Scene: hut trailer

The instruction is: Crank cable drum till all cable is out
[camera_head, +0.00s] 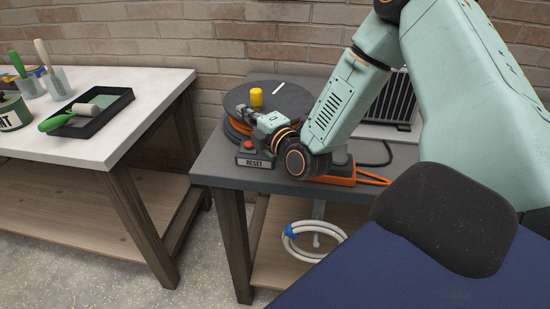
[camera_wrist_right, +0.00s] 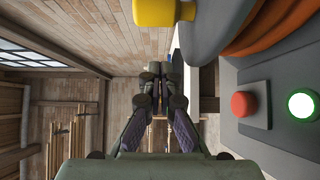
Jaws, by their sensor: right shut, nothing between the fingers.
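The cable drum (camera_head: 290,96) lies flat on the grey table, with a dark disc on top and orange cable (camera_head: 238,127) wound beneath it. Its yellow crank knob (camera_head: 256,97) stands up on the disc, toward the left. The knob (camera_wrist_right: 167,12) and orange cable (camera_wrist_right: 268,28) also show in the right wrist view. My right gripper (camera_head: 244,113) is beside the drum's front left, near the knob but apart from it. In the wrist view its fingers (camera_wrist_right: 155,85) are together and empty. My left gripper is not in view.
A RESET box (camera_head: 254,160) with a red button (camera_wrist_right: 241,104) and a lit green lamp (camera_wrist_right: 303,105) sits close to my right gripper. Orange cable (camera_head: 372,178) lies at the table's right. A white table (camera_head: 150,84) with painting tools stands left. A brick wall is behind.

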